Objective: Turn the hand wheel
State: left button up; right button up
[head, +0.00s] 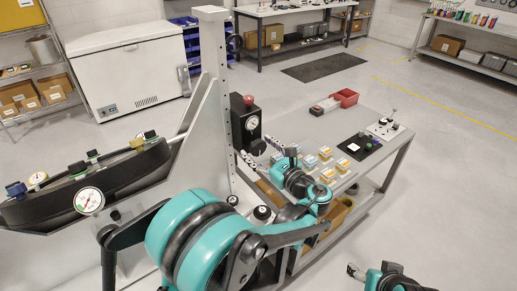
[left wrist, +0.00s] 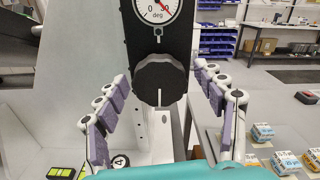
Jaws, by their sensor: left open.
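The hand wheel (left wrist: 160,80) is a black lobed knob below a white dial (left wrist: 157,8) marked in degrees, on a black housing. In the head view the black housing (head: 238,107) is on the upright grey post, and the wheel (head: 258,147) shows small below its dial. My left gripper (left wrist: 163,85) is open, with one padded finger on each side of the wheel and a visible gap at both sides. The left gripper (head: 256,149) also shows in the head view. My right gripper (head: 355,271) is at the bottom, too small to tell its opening.
A dark curved rack (head: 130,175) with gauges stands left. Floor to the right is clear.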

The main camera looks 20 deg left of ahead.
pick_arm(q)
jog(key=v, duration=1.2)
jog(key=shift+a, duration=0.15)
jog(key=s+a+f+n+g+h, duration=0.2)
jog(key=s+a+f+n+h, duration=0.15)
jog(key=a+n, duration=0.2)
jog(key=s+a+f+n+g+h, duration=0.25)
jog(key=s+a+n+h, duration=0.2)
jog(key=a, duration=0.25)
jog(key=s+d+f+n+h, duration=0.3)
jog(key=s+n+h, duration=0.3)
jog(key=s+n, duration=0.4)
jog(key=shift+s+f+n+t, duration=0.3)
jog(key=shift+f+n, duration=0.4)
jog(key=shift+n, duration=1)
